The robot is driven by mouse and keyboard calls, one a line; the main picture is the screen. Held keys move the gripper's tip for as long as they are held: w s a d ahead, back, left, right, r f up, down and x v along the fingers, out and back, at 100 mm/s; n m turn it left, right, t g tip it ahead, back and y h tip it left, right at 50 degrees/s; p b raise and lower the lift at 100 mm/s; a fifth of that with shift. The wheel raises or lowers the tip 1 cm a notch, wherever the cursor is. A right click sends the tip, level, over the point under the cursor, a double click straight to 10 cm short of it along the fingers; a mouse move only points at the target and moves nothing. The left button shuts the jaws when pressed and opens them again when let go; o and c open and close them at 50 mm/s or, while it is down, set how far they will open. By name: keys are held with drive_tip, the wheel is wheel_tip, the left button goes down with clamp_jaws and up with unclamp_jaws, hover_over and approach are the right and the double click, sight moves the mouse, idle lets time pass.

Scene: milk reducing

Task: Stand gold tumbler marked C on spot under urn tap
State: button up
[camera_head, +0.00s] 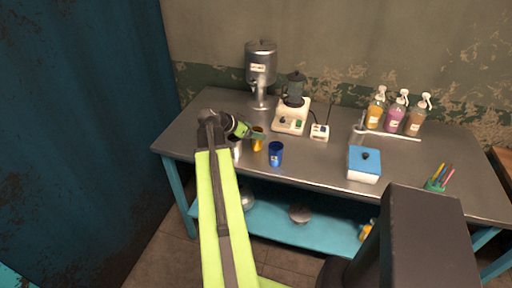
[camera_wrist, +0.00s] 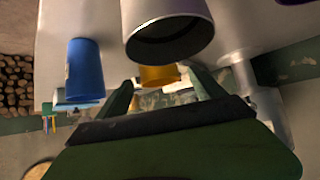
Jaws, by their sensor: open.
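The gold tumbler (camera_head: 257,141) stands on the metal table, partly hidden by my gripper (camera_head: 250,131); its letter cannot be read. In the wrist view, which is upside down, the gold tumbler (camera_wrist: 160,75) shows between and beyond the two fingers of my open gripper (camera_wrist: 162,88). I cannot tell whether they touch it. The steel urn (camera_head: 261,68) stands at the back of the table with its tap low on its front. The tabletop under the tap looks clear, but a marked spot cannot be made out.
A silver tumbler (camera_wrist: 168,25) is close to the wrist camera and partly covers the gold one. A blue tumbler (camera_head: 276,153) stands close by on the right. A blender (camera_head: 293,105), a small box (camera_head: 320,132), pump bottles (camera_head: 394,115) and a blue-lidded box (camera_head: 364,165) stand farther right.

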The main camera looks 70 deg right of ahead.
drive_tip(key=shift+s+d+f, duration=0.1)
drive_tip(key=shift+d+f, duration=0.05)
drive_tip(key=shift+d, duration=0.05)
drive_tip(key=b+x, duration=0.1)
drive_tip(key=x, duration=0.1)
drive_tip(key=b+x, duration=0.2)
drive_tip(key=shift+f, duration=0.6)
drive_tip(key=shift+s+d+f+b, duration=0.1)
drive_tip(key=shift+s+d+b, duration=0.05)
drive_tip(key=shift+d+b, duration=0.2)
drive_tip(key=shift+a, duration=0.1)
drive_tip(key=c, duration=1.6)
wheel_tip(320, 180, up, 11)
drive_tip(key=p, duration=1)
drive_tip(key=shift+f, duration=0.25)
